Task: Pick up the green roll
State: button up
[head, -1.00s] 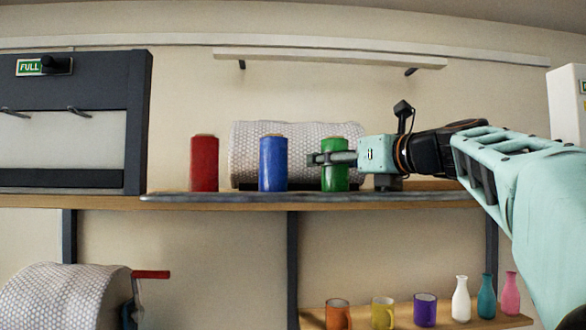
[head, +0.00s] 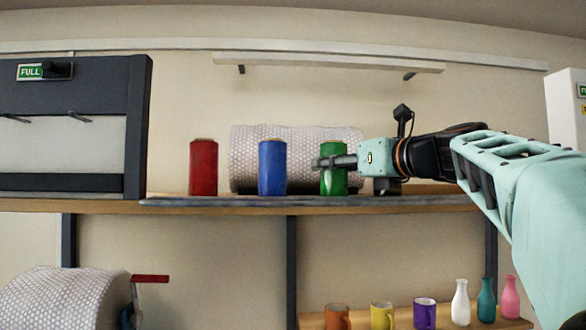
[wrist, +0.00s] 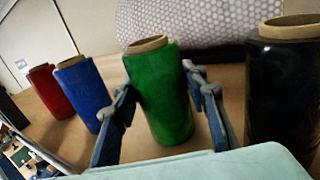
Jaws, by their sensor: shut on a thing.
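The green roll (head: 334,181) stands upright on the upper shelf, to the right of the blue roll. In the wrist view the green roll (wrist: 160,95) is between the two fingers, with its cardboard core showing at the top. My gripper (head: 335,162) reaches in from the right and is shut on the green roll around its upper half. Its fingers also show in the wrist view (wrist: 160,108), one on each side of the roll. The roll's base appears to be at the shelf surface; I cannot tell any gap.
A blue roll (head: 272,167) and a red roll (head: 203,167) stand to the left. A black roll (wrist: 284,85) stands close on the right in the wrist view. A bubble-wrap roll (head: 245,150) lies behind. Mugs and vases stand on the lower shelf (head: 312,320).

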jog(key=shift+r, duration=0.2)
notch_tip(320, 180, up, 9)
jog(key=shift+r, duration=0.3)
